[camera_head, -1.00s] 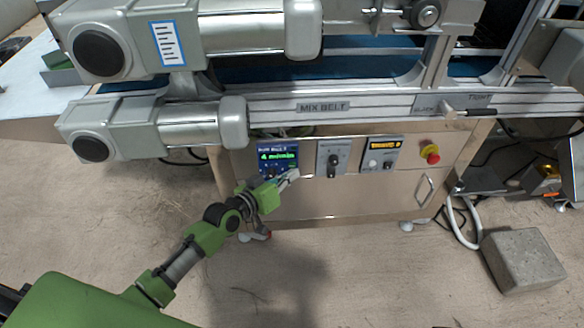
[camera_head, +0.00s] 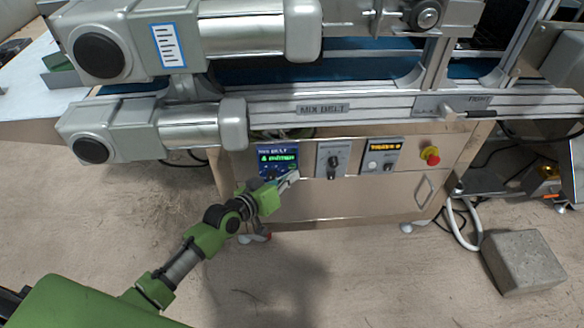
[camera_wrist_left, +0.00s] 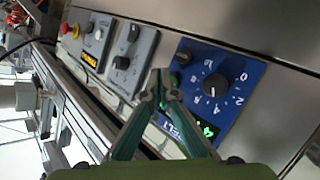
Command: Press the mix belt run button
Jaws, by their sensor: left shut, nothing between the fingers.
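The blue mix belt panel (camera_head: 264,153), with a lit green display, is on the metal cabinet front below the MIX BELT label (camera_head: 322,108). In the left wrist view this panel (camera_wrist_left: 238,72) shows a black dial (camera_wrist_left: 213,86) with a white pointer. A small dark green round part (camera_wrist_left: 183,54), possibly a button, sits beside the dial. My left gripper (camera_head: 293,176) is shut and empty, in front of the panel's lower right corner. In the left wrist view its fingertips (camera_wrist_left: 160,76) overlap the panel's edge; I cannot tell whether they touch. My right gripper is out of view.
A grey panel (camera_head: 333,149) with a dark knob and another panel (camera_head: 374,165) with an amber display are to the right. A red emergency stop (camera_head: 431,154) follows. Belt motors (camera_head: 150,130) overhang the cabinet. A concrete block (camera_head: 523,262) lies on the floor.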

